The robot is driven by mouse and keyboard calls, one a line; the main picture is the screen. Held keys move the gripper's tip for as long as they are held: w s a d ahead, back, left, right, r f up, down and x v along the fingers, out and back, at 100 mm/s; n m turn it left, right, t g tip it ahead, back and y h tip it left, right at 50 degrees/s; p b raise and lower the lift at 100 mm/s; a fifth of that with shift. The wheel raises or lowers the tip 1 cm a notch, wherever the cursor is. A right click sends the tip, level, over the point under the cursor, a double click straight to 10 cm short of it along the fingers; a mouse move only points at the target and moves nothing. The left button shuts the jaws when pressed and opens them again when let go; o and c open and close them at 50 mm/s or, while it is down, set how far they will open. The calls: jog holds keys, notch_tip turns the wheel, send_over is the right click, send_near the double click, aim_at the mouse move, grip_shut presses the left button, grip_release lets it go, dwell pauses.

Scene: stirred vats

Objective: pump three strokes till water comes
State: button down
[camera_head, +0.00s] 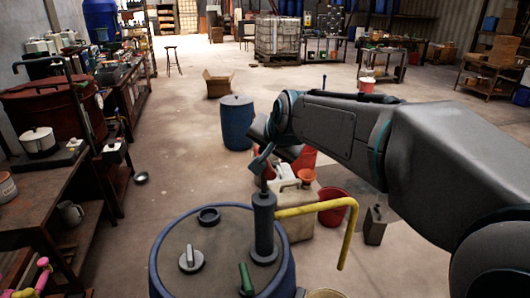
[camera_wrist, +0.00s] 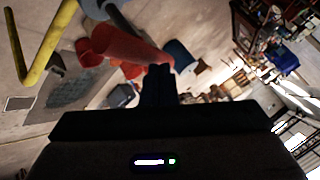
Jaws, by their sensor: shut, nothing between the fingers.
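A blue drum (camera_head: 215,268) stands at the front of the head view. A dark upright pump (camera_head: 264,225) rises from its lid, with a bent yellow spout (camera_head: 318,208) reaching right and down. A grey lever piece (camera_head: 261,162) tilts up from the pump's top towards my wrist. In the wrist view a red grip (camera_wrist: 128,46) on a grey rod (camera_wrist: 118,18) lies at the tips of my gripper (camera_wrist: 160,70). The fingers are shut with nothing held; contact with the grip cannot be told. The yellow spout (camera_wrist: 45,42) also shows there. No water is visible at the spout.
A beige canister (camera_head: 298,222), a red bucket (camera_head: 337,207) and a dark can (camera_head: 375,225) stand beyond the drum. A smaller blue barrel (camera_head: 237,122) is farther back. A workbench (camera_head: 70,190) lines the left. The floor between is mostly clear.

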aim_at(266, 172)
jog(key=shift+s+f+b, duration=0.1)
jog(key=shift+f+b, duration=2.65)
jog(key=shift+f, duration=0.55)
dwell(2.0)
jog(key=shift+r+p, duration=2.55)
jog(key=shift+r, duration=1.15)
jog(key=shift+r+p, duration=2.1)
jog(key=shift+r, duration=0.95)
